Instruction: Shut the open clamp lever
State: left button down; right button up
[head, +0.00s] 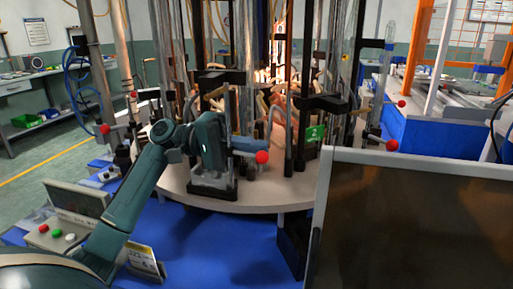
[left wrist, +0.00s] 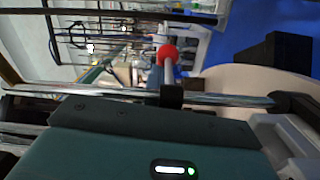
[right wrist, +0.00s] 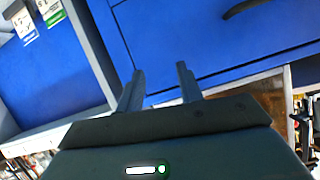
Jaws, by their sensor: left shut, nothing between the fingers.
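A red ball knob (head: 262,157) shows at the front of the round fixture in the head view, at the end of a clamp lever. In the left wrist view the red knob (left wrist: 167,53) sits on a short pale lever, just ahead of the fingers. My left gripper (head: 262,145) is shut and empty, right beside this knob; whether it touches cannot be told. The lever's pivot is mostly hidden by my gripper. Other red-knobbed levers stand at the left (head: 105,129) and right (head: 392,145). My right gripper (right wrist: 160,78) is open and empty, facing blue panels.
The pale round table (head: 270,198) carries glass tubes, dark rods and black clamps close around my left gripper. A dark panel with a pale frame (head: 420,156) fills the lower right. A control box with coloured buttons (head: 55,236) stands at the lower left.

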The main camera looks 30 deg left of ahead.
pick_arm(q)
jog(key=shift+s+d+f+m+g, duration=0.2)
jog(key=shift+s+m+g, duration=0.1)
jog(key=shift+s+g, duration=0.2)
jog(key=shift+s+d+f+m+g, duration=0.1)
jog(key=shift+s+f+m+g, duration=0.05)
jog(key=shift+s+m+g, duration=0.25)
jog(key=shift+s+d+f+m+g, duration=0.2)
jog(key=shift+s+g, duration=0.2)
jog(key=shift+s, duration=0.15)
jog(key=a+t, duration=0.1)
jog(key=a, duration=0.3)
jog(key=a+n, duration=0.1)
jog(key=a, duration=0.3)
jog(key=s+a+r+t, duration=0.1)
jog(key=a, duration=0.4)
jog(key=shift+n+t+b, duration=0.3)
jog(key=shift+n, duration=0.1)
jog(key=shift+w, duration=0.2)
jog(key=shift+w+d+f, duration=0.1)
